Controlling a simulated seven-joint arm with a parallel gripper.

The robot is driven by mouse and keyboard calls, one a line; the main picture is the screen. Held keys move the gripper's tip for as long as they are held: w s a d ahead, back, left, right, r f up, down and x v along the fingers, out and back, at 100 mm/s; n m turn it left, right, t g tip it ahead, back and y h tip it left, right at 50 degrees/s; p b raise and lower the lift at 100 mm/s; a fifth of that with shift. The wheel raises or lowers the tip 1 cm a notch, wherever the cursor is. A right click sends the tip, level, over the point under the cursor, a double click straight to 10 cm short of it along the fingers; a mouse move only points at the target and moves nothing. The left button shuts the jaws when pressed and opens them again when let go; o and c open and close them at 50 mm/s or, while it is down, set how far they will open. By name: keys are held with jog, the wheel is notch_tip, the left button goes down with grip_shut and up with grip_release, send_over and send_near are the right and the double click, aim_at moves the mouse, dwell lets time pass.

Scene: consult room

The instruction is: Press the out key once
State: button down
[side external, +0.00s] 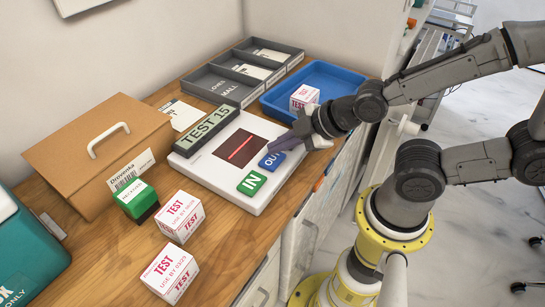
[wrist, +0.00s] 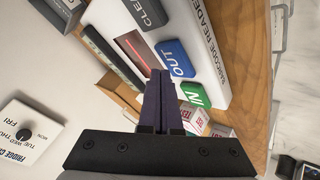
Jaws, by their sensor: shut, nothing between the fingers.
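A white barcode reader (side external: 205,170) lies on the wooden counter, with a dark scan window showing a red line and a display reading TEST 15. Its blue OUT key (side external: 271,160) sits between the green IN key (side external: 251,184) and my gripper. My gripper (side external: 272,147) is shut and empty, its dark fingers over the key row beside the OUT key. In the wrist view the fingertips (wrist: 160,73) appear just beside the blue OUT key (wrist: 178,58); whether they touch anything I cannot tell. A dark CLEAR key (wrist: 146,12) shows in the wrist view; my gripper hides it in the side view.
A brown box (side external: 100,155) is at left. A blue tray (side external: 318,80) holding a TEST box and grey trays (side external: 244,75) stand behind. The counter edge is close to the reader.

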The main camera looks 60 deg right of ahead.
aim_at(279, 157)
jog(key=shift+r, duration=2.5)
jog(key=shift+w+d, duration=0.1)
jog(key=shift+d, duration=0.15)
jog(key=s+d+r+m+g+h, duration=0.1)
jog(key=s+d+r+m, duration=0.1)
jog(key=s+m, duration=0.3)
jog(key=s+d+r+m+g, duration=0.2)
jog(key=s+d+r+m, duration=0.1)
jog(key=s+m, duration=0.2)
jog(key=shift+s+r+m+h, duration=0.15)
jog(key=shift+s+m+h, duration=0.25)
jog(key=shift+m, duration=0.3)
